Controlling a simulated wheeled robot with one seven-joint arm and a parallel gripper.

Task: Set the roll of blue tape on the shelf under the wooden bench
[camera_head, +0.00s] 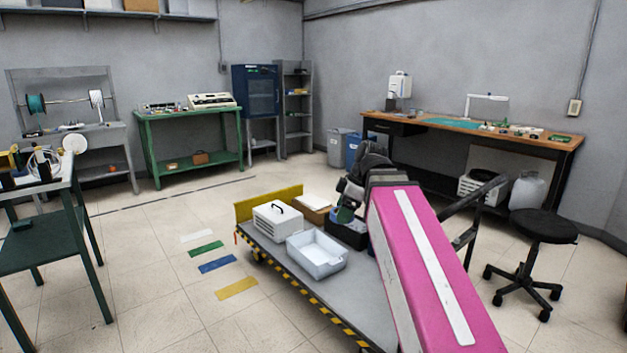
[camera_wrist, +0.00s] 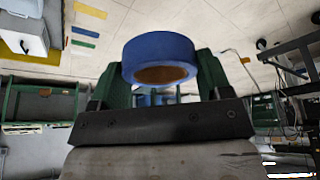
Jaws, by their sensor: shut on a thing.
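The roll of blue tape (camera_wrist: 160,47) is between the two green fingers of my gripper (camera_wrist: 163,65) in the wrist view. The gripper is shut on it, and the roll's brown inner ring faces the camera. In the head view my gripper (camera_head: 346,212) is partly hidden behind my arm, over the far part of a cart; the roll cannot be made out there. The wooden bench (camera_head: 545,140) stands at the back right, well apart from my gripper.
The grey cart (camera_head: 335,290) bears a white case (camera_head: 277,222) and a white tray (camera_head: 317,254). A black stool (camera_head: 542,226) stands before the bench, near a white jug (camera_head: 528,192). A green table (camera_head: 190,113) is at the back. Floor at left centre is clear.

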